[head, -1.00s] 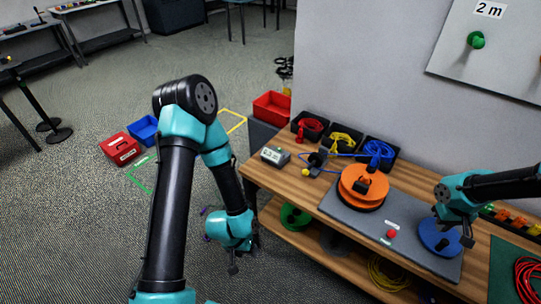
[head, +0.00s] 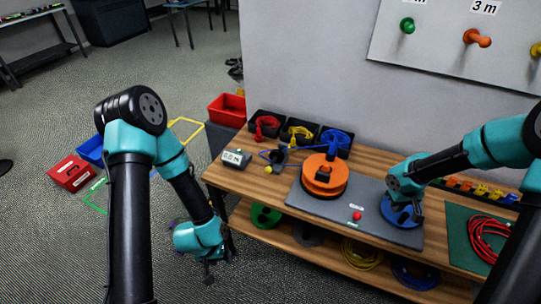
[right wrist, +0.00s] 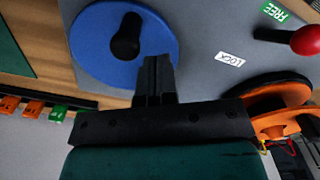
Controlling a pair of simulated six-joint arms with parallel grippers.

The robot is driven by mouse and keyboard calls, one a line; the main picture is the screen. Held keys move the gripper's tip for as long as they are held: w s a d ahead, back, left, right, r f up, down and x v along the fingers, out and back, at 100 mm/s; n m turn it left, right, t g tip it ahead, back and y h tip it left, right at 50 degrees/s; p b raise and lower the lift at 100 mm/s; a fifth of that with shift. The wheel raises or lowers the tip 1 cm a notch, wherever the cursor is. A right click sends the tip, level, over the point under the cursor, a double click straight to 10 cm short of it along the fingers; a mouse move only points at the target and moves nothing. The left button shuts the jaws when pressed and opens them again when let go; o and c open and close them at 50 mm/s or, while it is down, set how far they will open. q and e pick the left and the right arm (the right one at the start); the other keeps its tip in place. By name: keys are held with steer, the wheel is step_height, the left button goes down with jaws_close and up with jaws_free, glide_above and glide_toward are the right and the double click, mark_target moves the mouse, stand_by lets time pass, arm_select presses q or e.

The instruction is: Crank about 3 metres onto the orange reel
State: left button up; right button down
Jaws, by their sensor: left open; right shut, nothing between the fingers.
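The orange reel (head: 324,184) sits on the grey board (head: 300,200) on the bench. Right of it is the blue crank disc (head: 396,216), which also shows in the right wrist view (right wrist: 88,45) with an upright black knob (right wrist: 127,35). My right gripper (right wrist: 153,65) is shut and empty beside the knob, over the disc's edge; I cannot tell whether it touches. A red-knobbed lever (right wrist: 303,41) stands near the LOCK and FREE labels. A grey length meter (head: 236,157) appears to read 0.0 m. My left gripper (head: 209,272) is open, left of the bench, above the floor.
Black bins hold red, yellow and blue cable (head: 335,139) at the back of the bench. A blue strand runs to a dark guide (head: 276,156). A green mat (head: 460,228) with red cable lies at right. The lower shelf holds several coils. Wall pegs hang behind.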

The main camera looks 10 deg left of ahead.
steer(key=shift+f, duration=1.05)
